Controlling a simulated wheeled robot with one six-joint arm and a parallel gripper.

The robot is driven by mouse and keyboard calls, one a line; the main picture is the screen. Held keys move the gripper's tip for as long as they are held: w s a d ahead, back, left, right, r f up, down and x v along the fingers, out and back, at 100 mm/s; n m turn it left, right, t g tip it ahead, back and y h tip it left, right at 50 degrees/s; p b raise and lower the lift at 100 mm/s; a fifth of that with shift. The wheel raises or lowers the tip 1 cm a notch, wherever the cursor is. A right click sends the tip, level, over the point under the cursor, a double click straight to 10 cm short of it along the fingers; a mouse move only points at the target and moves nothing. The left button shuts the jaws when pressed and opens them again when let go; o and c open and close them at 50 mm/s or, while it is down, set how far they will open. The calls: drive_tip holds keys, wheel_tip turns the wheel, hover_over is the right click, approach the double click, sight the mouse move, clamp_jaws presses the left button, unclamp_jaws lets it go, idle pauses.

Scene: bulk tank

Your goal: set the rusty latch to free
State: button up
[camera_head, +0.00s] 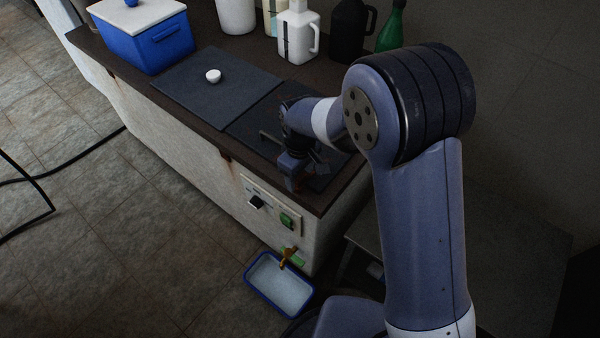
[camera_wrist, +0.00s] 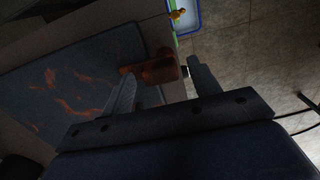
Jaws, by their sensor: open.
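The rusty latch (camera_wrist: 153,72) is a reddish-brown piece at the edge of a dark, rust-streaked lid (camera_wrist: 60,95) in the wrist view. My gripper (camera_wrist: 161,69) is open, with one finger on each side of the latch. I cannot tell whether either finger touches it. In the head view my gripper (camera_head: 297,178) is low over the front right corner of the counter, by the dark right lid (camera_head: 240,128). My gripper and wrist hide the latch there, so its setting cannot be told.
A control panel with a black knob (camera_head: 257,202) and green switch (camera_head: 288,219) is below my gripper. A brass tap (camera_head: 289,256) hangs over a blue-rimmed tray (camera_head: 280,285). A blue box (camera_head: 150,47), jugs (camera_head: 298,35) and a green bottle (camera_head: 391,28) stand behind.

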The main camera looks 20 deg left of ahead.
drive_tip(key=shift+f, duration=0.15)
drive_tip(key=shift+c, duration=0.2)
drive_tip(key=c, duration=0.9)
drive_tip(key=shift+c, duration=0.2)
